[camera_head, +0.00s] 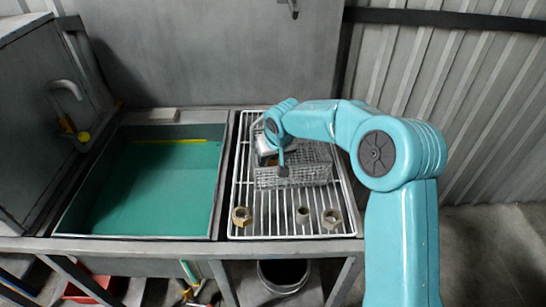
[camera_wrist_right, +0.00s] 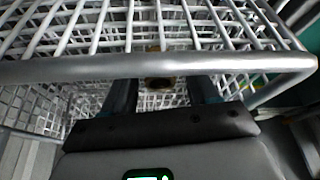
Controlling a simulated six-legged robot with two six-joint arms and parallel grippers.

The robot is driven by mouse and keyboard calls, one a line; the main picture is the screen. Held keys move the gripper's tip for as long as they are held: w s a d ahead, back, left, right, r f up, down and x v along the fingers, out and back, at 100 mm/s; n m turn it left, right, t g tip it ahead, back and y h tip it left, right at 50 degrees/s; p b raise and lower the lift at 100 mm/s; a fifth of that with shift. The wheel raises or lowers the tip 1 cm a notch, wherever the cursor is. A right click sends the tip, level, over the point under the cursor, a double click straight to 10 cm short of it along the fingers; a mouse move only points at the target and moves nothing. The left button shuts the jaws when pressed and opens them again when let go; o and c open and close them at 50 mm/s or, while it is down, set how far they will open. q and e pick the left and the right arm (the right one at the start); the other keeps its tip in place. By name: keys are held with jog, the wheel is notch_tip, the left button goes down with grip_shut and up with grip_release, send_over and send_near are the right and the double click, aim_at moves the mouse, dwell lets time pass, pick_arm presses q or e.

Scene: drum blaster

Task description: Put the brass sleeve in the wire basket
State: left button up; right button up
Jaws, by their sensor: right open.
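The wire basket (camera_head: 310,172) stands on the white wire rack, toward its back. My right gripper (camera_head: 280,172) is at the basket's left part in the head view. In the right wrist view its two dark fingers (camera_wrist_right: 162,95) are apart, with the basket's mesh (camera_wrist_right: 60,100) around them and its thick rim (camera_wrist_right: 150,67) crossing in front. A small brass piece with a dark opening (camera_wrist_right: 160,82) shows between the fingers, against the mesh; it looks like the brass sleeve, but its exact resting place is unclear. My left gripper is out of view.
Brass nuts (camera_head: 241,216) (camera_head: 331,218) and a small dull tube (camera_head: 303,215) sit along the front of the white rack (camera_head: 262,232). A grey panel stands behind.

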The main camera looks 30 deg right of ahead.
jog(key=shift+r, duration=0.35)
jog(key=v, duration=1.1)
jog(key=shift+s+r, duration=0.2)
jog(key=shift+r, duration=0.1)
jog(key=shift+w, duration=0.1)
